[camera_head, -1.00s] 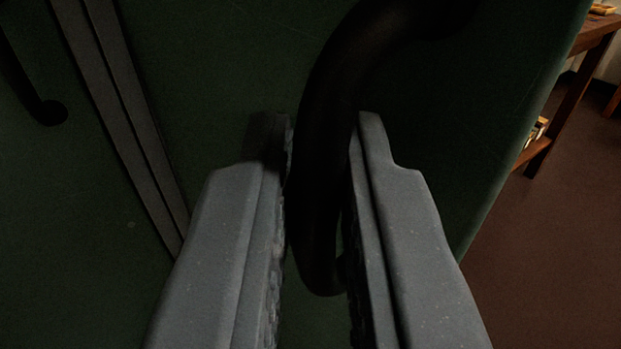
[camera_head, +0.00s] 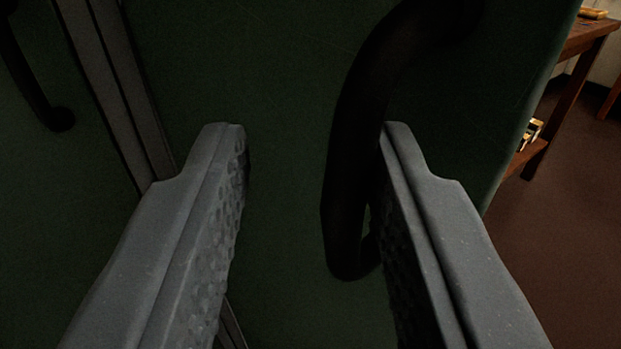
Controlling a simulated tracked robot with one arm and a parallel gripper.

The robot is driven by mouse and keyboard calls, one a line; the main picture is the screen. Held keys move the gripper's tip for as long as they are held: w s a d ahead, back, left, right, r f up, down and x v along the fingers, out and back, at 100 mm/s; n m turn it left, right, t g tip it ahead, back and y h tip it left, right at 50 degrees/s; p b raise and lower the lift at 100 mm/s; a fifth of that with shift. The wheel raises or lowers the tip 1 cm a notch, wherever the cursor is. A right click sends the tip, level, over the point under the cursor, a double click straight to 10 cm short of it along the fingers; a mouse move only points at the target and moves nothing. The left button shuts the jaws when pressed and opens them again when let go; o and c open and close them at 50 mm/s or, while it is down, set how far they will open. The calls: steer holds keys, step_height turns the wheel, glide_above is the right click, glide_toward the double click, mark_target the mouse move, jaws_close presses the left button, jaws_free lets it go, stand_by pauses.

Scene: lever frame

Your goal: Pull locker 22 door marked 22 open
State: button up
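A dark green locker door (camera_head: 270,80) fills the middle of the view, with a black curved handle (camera_head: 345,170) on it. No number is visible on this part of the door, so I cannot tell whether it is door 22. My gripper (camera_head: 310,130) is open, with its two grey fingers wide apart on either side of the handle. The handle is close to the right finger and may touch it. A wide gap separates it from the left finger.
A grey frame strip (camera_head: 120,90) runs down left of the door. Beyond it is another green panel with a black handle (camera_head: 40,85). At the right are a reddish-brown floor (camera_head: 560,240) and a wooden table (camera_head: 580,45) with small items.

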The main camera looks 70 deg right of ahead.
steer(key=v, duration=1.3)
steer(key=shift+a, duration=0.25)
steer(key=shift+s+f, duration=0.1)
